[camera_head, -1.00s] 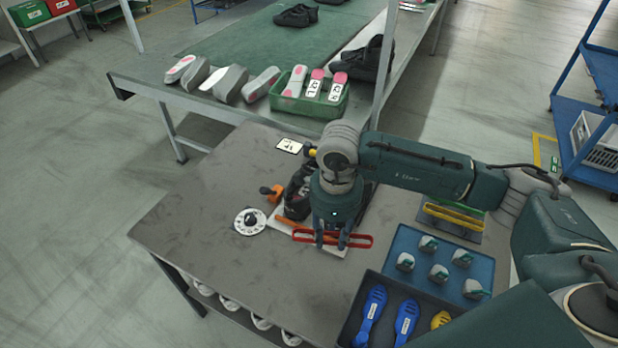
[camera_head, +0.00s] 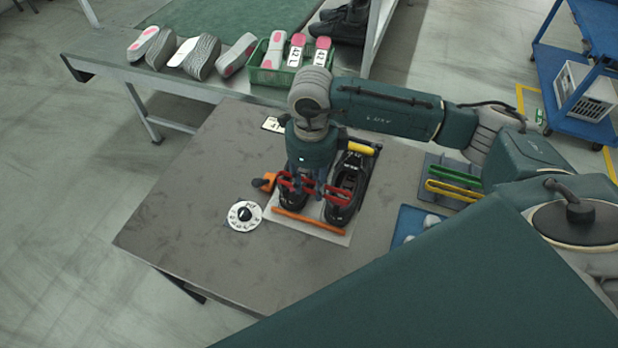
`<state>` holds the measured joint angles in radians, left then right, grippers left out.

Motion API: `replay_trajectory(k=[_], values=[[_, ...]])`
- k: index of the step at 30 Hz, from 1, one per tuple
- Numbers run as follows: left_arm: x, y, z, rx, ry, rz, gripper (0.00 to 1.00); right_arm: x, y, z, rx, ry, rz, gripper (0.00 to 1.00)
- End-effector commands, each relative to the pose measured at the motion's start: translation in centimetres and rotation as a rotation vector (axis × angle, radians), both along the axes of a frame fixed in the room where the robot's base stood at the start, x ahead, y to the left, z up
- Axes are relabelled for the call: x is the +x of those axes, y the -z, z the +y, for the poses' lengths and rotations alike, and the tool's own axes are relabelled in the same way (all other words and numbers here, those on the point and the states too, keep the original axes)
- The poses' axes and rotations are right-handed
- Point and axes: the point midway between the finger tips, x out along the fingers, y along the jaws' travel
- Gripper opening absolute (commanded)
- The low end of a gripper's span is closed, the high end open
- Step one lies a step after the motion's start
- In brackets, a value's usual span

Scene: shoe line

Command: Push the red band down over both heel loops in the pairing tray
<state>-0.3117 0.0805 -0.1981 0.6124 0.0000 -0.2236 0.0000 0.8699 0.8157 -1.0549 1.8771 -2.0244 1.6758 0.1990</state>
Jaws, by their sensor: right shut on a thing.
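The pairing tray (camera_head: 331,233) is a pale board on the grey table with an orange bar (camera_head: 308,222) along its near edge. Two black shoes stand side by side in it, a left one (camera_head: 290,199) partly hidden by my gripper and a right one (camera_head: 345,197). My right gripper (camera_head: 311,189) points down and is shut on the red band (camera_head: 335,191). The band lies crosswise over the near ends of both shoes. I cannot make out the heel loops or whether the band touches them. My left gripper is not in view.
A white dial disc (camera_head: 245,216) and an orange clamp-like piece (camera_head: 264,182) are left of the tray. A dark holder with green (camera_head: 455,174) and yellow bands (camera_head: 452,191) is at the right, near a blue tray (camera_head: 405,224). The table's left part is clear.

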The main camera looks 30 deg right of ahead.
Motion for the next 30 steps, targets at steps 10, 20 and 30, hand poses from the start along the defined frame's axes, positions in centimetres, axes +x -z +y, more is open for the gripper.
replay_trajectory(k=[10,20,30], values=[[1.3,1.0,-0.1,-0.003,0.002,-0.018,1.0,0.1,2.2,0.0,0.0,0.0,-0.001,0.2],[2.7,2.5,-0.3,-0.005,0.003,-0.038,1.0,0.1,4.1,0.0,0.0,-0.001,-0.001,0.2],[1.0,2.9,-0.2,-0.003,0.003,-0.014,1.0,0.1,4.3,0.0,0.0,0.0,-0.001,0.2]])
